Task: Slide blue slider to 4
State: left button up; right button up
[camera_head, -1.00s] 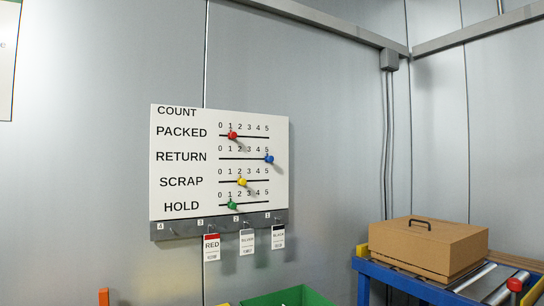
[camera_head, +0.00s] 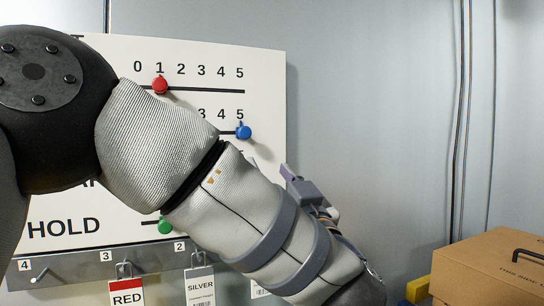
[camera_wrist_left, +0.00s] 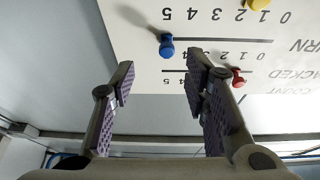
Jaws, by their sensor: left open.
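The blue slider (camera_head: 243,132) is a round knob at the 5 end of the second track on the white board (camera_head: 265,85). In the left wrist view, where the board is upside down, the blue slider (camera_wrist_left: 166,46) shows beyond the fingertips. My left gripper (camera_wrist_left: 160,72) is open and empty, its two fingers apart, with the blue slider roughly in line with the gap between them. My right gripper is not in view.
The red slider (camera_head: 160,85) is at 1 on the top track. The green slider (camera_head: 165,226) is on the bottom track. The yellow slider (camera_wrist_left: 258,4) shows in the wrist view. Tags hang from hooks below the board. A cardboard box (camera_head: 490,275) is at lower right.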

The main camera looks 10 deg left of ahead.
aim_at(246, 133)
pick_arm(q)
jog(key=shift+n+y, duration=0.4)
jog(key=x, duration=0.4)
jog(key=r+x, duration=0.1)
jog(key=x, duration=0.3)
jog(key=s+x, duration=0.1)
jog(key=x, duration=0.3)
jog(key=shift+a+r, duration=0.15)
jog(key=shift+r, duration=0.25)
jog(key=shift+w, duration=0.1)
grip_shut()
jog(key=shift+f, duration=0.1)
